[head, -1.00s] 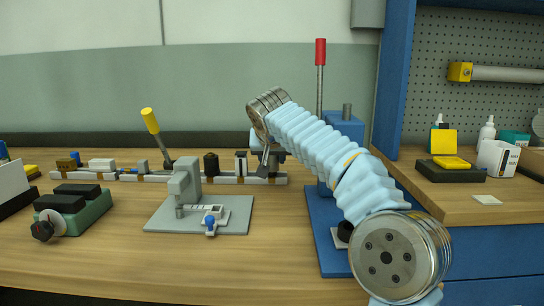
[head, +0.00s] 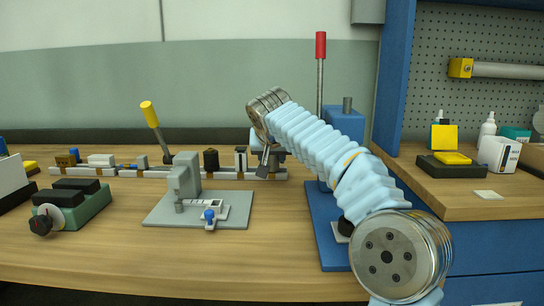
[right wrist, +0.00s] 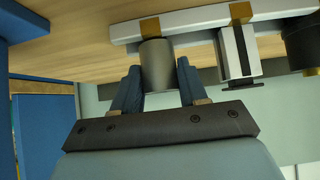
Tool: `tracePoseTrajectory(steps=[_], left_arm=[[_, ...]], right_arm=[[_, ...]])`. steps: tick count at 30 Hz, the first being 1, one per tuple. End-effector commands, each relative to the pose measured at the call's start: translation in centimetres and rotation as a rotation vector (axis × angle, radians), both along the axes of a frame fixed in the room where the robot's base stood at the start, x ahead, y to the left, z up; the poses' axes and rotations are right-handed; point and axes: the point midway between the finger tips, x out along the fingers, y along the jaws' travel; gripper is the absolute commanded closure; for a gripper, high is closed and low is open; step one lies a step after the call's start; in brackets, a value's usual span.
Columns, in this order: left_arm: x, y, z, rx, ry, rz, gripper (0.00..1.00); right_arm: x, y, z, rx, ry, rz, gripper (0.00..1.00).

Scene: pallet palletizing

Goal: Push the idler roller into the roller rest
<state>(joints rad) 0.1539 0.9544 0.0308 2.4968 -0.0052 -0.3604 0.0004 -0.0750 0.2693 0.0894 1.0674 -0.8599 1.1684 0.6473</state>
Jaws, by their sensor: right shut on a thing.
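A grey cylinder (right wrist: 157,65), which looks like the idler roller, is between the two blue fingers of my right gripper (right wrist: 158,85) in the right wrist view. The fingers are shut on its sides. Its far end meets the white rail (right wrist: 205,18) at a brown clip (right wrist: 150,27), probably the roller rest; how deep it sits cannot be told. In the head view my right gripper (head: 264,161) is at the rail's right end, and my arm hides part of the roller (head: 279,156). My left gripper is not in view.
A white block (right wrist: 238,50) and a black cylinder (right wrist: 302,45) stand beside the roller along the rail. A blue press with a red-handled lever (head: 320,70) stands to the right, close to my arm. A grey fixture (head: 200,208) is in front of the rail.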

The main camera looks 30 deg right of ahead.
Motion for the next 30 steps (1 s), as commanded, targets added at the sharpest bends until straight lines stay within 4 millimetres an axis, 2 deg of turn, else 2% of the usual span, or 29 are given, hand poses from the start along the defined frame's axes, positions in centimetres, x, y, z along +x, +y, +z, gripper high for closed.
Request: tracePoseTrajectory(steps=[9, 10, 15, 24, 30], left_arm=[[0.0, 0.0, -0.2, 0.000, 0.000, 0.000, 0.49], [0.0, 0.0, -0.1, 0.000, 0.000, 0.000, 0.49], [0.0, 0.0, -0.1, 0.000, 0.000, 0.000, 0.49], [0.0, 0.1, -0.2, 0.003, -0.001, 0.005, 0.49], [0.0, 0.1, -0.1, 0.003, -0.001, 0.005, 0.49]], right_arm=[[0.0, 0.0, -0.2, 0.000, 0.000, 0.000, 0.87], [0.0, 0.0, -0.2, 0.000, 0.000, 0.000, 0.53], [0.0, 0.0, -0.2, 0.000, 0.000, 0.000, 0.28], [0.0, 0.0, -0.2, 0.001, 0.001, 0.000, 0.28], [-1.7, 1.1, 1.8, 0.001, -0.003, 0.002, 0.28]])
